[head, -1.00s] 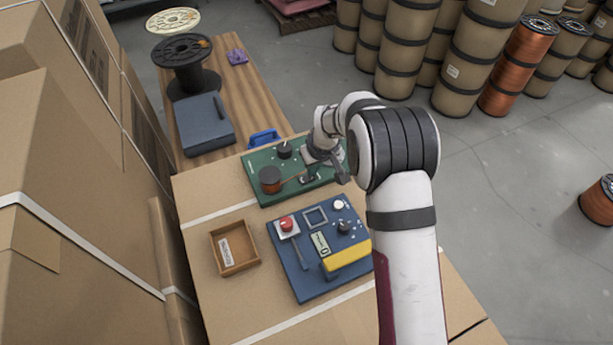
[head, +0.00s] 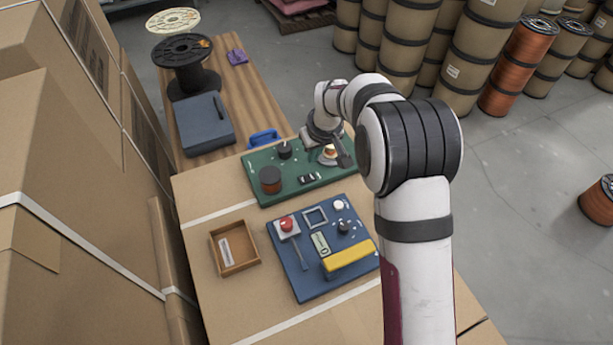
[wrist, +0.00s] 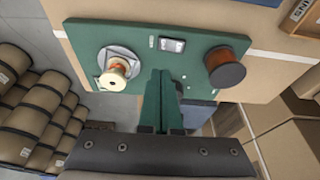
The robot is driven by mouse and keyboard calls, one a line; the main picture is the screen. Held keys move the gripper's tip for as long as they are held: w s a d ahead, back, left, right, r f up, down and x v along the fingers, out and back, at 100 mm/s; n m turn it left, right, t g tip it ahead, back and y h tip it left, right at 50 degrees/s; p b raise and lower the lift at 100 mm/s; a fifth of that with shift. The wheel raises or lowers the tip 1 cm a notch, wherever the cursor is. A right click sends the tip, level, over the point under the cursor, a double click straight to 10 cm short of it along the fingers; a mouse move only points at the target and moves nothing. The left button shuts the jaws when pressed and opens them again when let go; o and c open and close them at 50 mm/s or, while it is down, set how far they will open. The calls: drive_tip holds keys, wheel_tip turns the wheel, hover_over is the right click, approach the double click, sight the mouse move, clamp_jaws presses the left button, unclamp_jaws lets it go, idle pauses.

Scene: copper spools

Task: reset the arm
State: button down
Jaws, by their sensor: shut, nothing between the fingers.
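My gripper (head: 346,160) hangs above the right end of the green board (head: 255,196), and its fingers are shut and empty. In the wrist view the closed fingers (wrist: 159,92) point towards the same board (wrist: 195,26). A copper-wound spool (head: 270,182) with a dark top stands at the board's left; it also shows in the wrist view (wrist: 224,72). A smaller copper and cream spool (head: 329,152) sits on a pale base near my gripper, and in the wrist view (wrist: 118,72). A black switch (head: 309,178) lies between them. The fingers touch neither spool.
The blue board (head: 290,265) with a red button (head: 287,223) and yellow block (head: 348,258) lies nearer. A wooden tray (head: 258,263) is to its left. Stacked cartons (head: 60,190) wall the left side. Large spools (head: 410,40) stand on the floor behind.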

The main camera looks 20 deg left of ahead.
drive_tip(key=shift+r, duration=0.65)
drive_tip(key=s+d+r+m+g, duration=0.1)
drive_tip(key=s+d+r+m, duration=0.3)
drive_tip(key=s+d+r, duration=0.35)
drive_tip(key=s+d+r+m, duration=0.45)
drive_tip(key=s+d, duration=0.35)
drive_tip(key=d, duration=0.3)
drive_tip(key=s+d+m, duration=0.2)
drive_tip(key=s+m, duration=0.1)
drive_tip(key=s, duration=0.5)
drive_tip(key=s+d+m+g, duration=0.1)
drive_tip(key=s+d+m, duration=0.2)
drive_tip(key=s, duration=0.6)
drive_tip(key=shift+s+f+g+h, duration=0.15)
drive_tip(key=shift+f+g+h, duration=0.15)
